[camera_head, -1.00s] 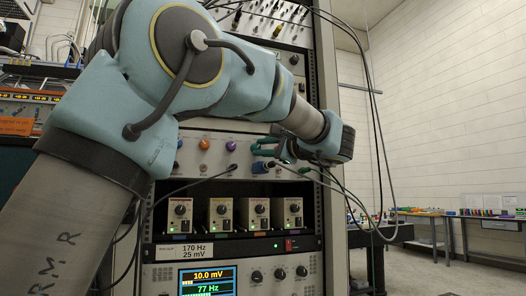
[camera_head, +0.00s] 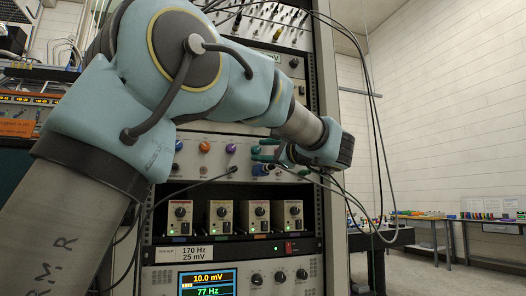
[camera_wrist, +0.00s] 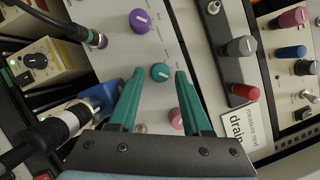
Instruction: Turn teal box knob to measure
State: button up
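A round teal knob (camera_wrist: 160,72) with a white pointer line sits on a pale panel in the wrist view. It lies in a row between a purple knob (camera_wrist: 140,20) and a pink knob (camera_wrist: 176,118). My gripper (camera_wrist: 160,73) is open, with one teal fingertip on each side of the teal knob in the picture. I cannot tell whether the fingers touch it. In the head view my gripper (camera_head: 260,150) is at the right part of the knob panel, and the teal knob is hard to make out there. A label (camera_wrist: 238,122) reads "drain" and "measure".
A blue plug (camera_wrist: 100,97) with a cable is close left of my fingers. A dark box with a grey knob (camera_wrist: 240,46) and a red knob (camera_wrist: 243,93) is at right. Small modules (camera_head: 221,214) stand on the shelf below. Cables hang at the right.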

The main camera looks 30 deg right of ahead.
jog(key=shift+o, duration=0.5)
